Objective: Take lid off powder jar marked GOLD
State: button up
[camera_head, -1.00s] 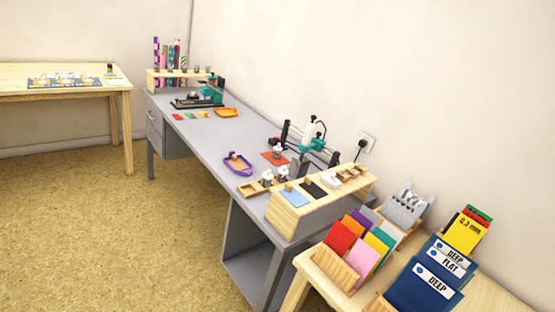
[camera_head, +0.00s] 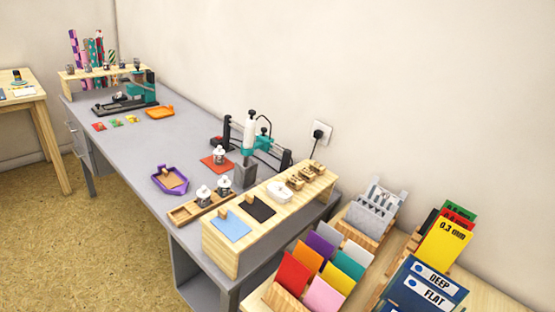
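My gripper is not in view. Small jars with pale tops stand on the grey desk (camera_head: 150,150). Two jars (camera_head: 203,195) (camera_head: 224,184) stand in a small wooden tray (camera_head: 186,214), and another jar (camera_head: 219,156) stands on a red-orange mat (camera_head: 206,162). More small jars (camera_head: 104,67) seem to stand along the wooden rack at the far end of the desk. All are too small to read, so I cannot tell which is marked GOLD.
A wooden stand (camera_head: 222,262) with blue and black pads is at the desk's near end. A teal-and-white press (camera_head: 249,135), a purple tray (camera_head: 163,186) and an orange tray (camera_head: 160,112) are on the desk. Card holders crowd the near table (camera_head: 257,297). Open floor (camera_head: 110,240) lies left.

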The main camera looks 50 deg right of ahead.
aim_at(219, 151)
jog(key=z, duration=0.85)
jog(key=k, duration=0.5)
jog(key=z, duration=0.2)
jog(key=i, duration=0.5)
jog(key=u, duration=0.1)
